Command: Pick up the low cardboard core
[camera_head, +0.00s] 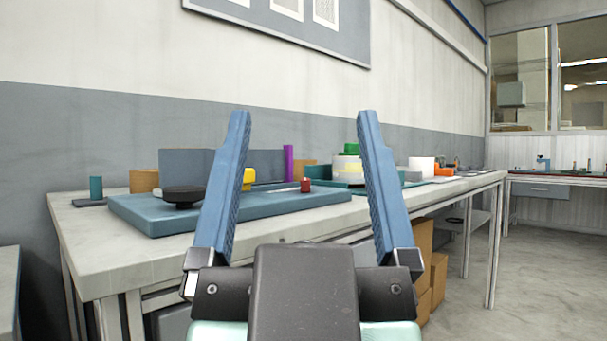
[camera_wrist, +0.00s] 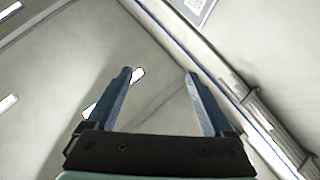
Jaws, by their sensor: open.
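A brown, cardboard-coloured round piece (camera_head: 144,180) stands at the back left of the workbench in the head view. A second brown piece (camera_head: 304,166) shows further right behind the blue board. I cannot tell for sure which of them is the low cardboard core. My gripper (camera_head: 304,114) is open and empty, raised in front of the bench with its blue fingers pointing up. It is apart from both brown pieces. In the wrist view my gripper (camera_wrist: 160,71) has only ceiling and wall beyond it.
The workbench (camera_head: 95,240) carries a blue board (camera_head: 150,218) with a black knob (camera_head: 184,196), a yellow piece (camera_head: 249,178) and a red piece (camera_head: 305,185). A purple rod (camera_head: 289,163) and a teal cylinder (camera_head: 96,188) stand behind. Cardboard boxes (camera_head: 438,275) sit underneath. Floor at right is clear.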

